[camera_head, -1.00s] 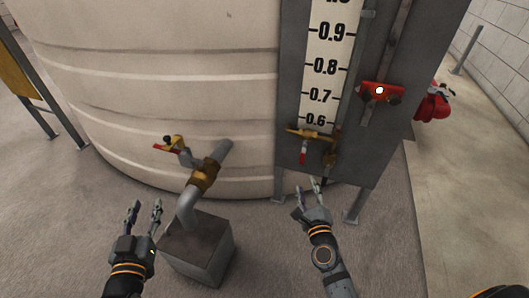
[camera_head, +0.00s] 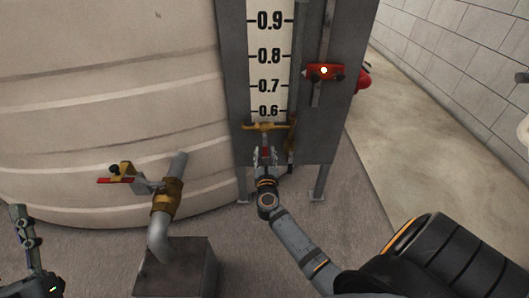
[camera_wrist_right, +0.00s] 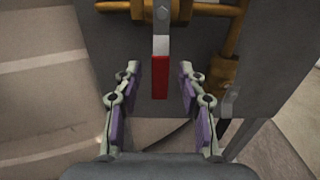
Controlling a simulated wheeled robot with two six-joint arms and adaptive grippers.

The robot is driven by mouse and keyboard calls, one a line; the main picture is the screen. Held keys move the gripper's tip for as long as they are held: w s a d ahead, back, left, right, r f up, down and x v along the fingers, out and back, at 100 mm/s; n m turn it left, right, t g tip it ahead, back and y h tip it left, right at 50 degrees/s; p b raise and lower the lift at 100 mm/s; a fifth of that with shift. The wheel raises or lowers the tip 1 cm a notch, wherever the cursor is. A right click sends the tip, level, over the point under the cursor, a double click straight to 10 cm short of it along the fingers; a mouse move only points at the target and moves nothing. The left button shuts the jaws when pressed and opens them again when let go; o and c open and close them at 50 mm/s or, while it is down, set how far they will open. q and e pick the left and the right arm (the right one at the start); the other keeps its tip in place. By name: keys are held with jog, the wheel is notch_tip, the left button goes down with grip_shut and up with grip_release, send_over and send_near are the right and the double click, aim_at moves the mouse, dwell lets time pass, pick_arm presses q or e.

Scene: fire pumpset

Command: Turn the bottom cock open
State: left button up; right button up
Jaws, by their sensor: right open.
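The bottom cock (camera_head: 265,127) is a brass valve below the 0.6 mark of the level gauge in the head view. Its red-tipped lever (camera_wrist_right: 160,78) hangs straight down in the right wrist view. My right gripper (camera_head: 265,153) is just below the cock and hides part of the lever in the head view. In the right wrist view the right gripper (camera_wrist_right: 160,82) is open, with one finger on each side of the red lever and a gap on both sides. My left gripper (camera_head: 18,212) is partly cut off at the lower left edge, away from the cock.
A brass pipe (camera_wrist_right: 231,45) runs down to the right of the lever. A second valve with a red handle (camera_head: 115,181) and a grey pipe on a block (camera_head: 180,268) stand left. A red device (camera_head: 323,72) is mounted on the panel. The tank (camera_head: 100,90) fills the left.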

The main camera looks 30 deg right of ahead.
pick_arm(q)
jog(key=shift+s+r+m+t+h, duration=0.15)
jog(key=shift+s+r+t, duration=0.25)
jog(key=shift+r, duration=0.3)
jog(key=shift+s+r+m+t+h, duration=0.15)
jog(key=shift+s+r+t, duration=0.15)
jog(key=shift+s+r, duration=0.25)
pick_arm(e)
jog(key=shift+x, duration=0.95)
pick_arm(q)
jog(key=shift+w+r, duration=0.1)
pick_arm(e)
grip_shut()
